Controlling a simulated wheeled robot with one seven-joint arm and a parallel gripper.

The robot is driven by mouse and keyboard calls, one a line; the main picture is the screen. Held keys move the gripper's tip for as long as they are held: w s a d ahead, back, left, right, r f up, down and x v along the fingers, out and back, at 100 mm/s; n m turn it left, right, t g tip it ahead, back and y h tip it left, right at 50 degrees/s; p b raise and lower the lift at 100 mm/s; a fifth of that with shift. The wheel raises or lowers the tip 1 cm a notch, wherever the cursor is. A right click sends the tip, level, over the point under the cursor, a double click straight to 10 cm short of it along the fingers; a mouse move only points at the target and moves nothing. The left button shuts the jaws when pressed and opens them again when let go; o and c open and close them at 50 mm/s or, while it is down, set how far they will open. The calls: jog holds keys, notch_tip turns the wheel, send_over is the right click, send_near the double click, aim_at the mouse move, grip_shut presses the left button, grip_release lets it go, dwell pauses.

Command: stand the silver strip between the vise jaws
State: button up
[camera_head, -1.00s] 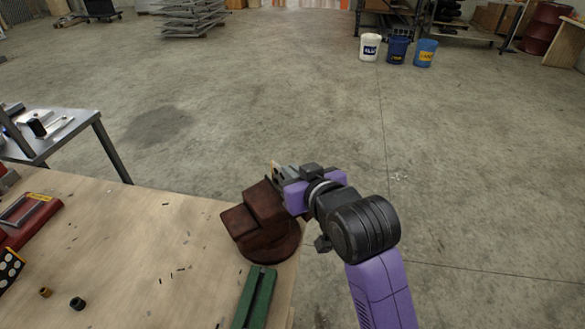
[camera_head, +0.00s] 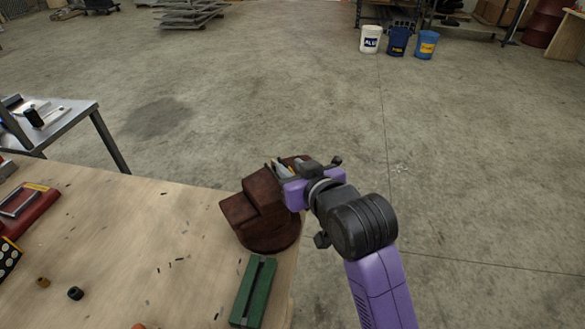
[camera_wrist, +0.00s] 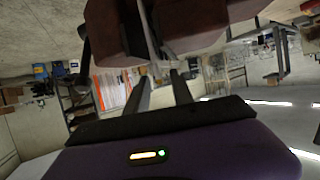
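The rusty brown vise (camera_head: 262,212) stands at the far right corner of the wooden bench; its jaws (camera_wrist: 112,28) fill the top of the wrist view. A thin pale silver strip (camera_wrist: 151,36) shows upright in the gap between the jaws. My gripper (camera_head: 280,170) is at the jaws, on their right side in the head view. In the wrist view my gripper's two fingers (camera_wrist: 160,80) are spread apart, with their tips just below the strip's visible end. I see nothing clasped between them. The jaws hide the rest of the strip.
A green bar-shaped object (camera_head: 254,291) lies on the bench (camera_head: 130,240) in front of the vise. A red tool (camera_head: 30,210) and small dark and brass pieces lie to the left. A metal table (camera_head: 70,125) stands at far left.

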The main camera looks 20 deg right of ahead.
jog(key=shift+s, duration=0.1)
jog(key=v, duration=0.7)
jog(key=shift+s+r+b, duration=0.2)
jog(key=shift+s+b, duration=0.05)
jog(key=shift+b, duration=0.1)
dwell(0.3)
